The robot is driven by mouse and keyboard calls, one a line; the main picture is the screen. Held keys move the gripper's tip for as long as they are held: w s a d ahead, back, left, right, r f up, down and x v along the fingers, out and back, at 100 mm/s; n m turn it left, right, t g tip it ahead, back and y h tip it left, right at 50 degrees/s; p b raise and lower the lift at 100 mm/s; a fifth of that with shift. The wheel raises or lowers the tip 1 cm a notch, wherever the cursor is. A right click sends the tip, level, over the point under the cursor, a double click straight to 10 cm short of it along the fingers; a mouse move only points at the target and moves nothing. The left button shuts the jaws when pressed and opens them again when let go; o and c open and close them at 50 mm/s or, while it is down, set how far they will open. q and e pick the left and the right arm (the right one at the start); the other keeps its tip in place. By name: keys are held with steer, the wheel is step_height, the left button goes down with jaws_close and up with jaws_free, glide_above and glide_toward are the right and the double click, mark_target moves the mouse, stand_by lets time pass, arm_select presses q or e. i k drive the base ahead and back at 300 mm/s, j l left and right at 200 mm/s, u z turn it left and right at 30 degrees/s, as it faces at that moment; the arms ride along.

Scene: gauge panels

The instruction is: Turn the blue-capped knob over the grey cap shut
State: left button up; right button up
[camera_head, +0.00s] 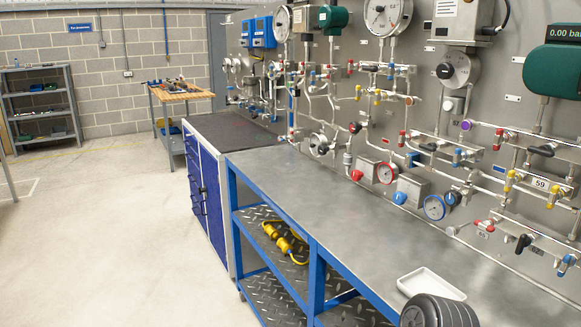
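A round blue-capped knob (399,198) sits low on the gauge panel, left of a blue-rimmed gauge (434,207). Smaller blue handles also show on the panel, one near the lower right edge (567,261). I cannot tell which blue piece lies over a grey cap, or whether any of these valves is open or shut.
A grey metal bench (290,185) with a blue frame runs below the panel. The floor at left is clear.

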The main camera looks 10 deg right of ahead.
mark_target(452, 198)
steer(key=z, duration=1.4)
steer(key=k+z, duration=0.15)
steer(key=i+j, duration=0.05)
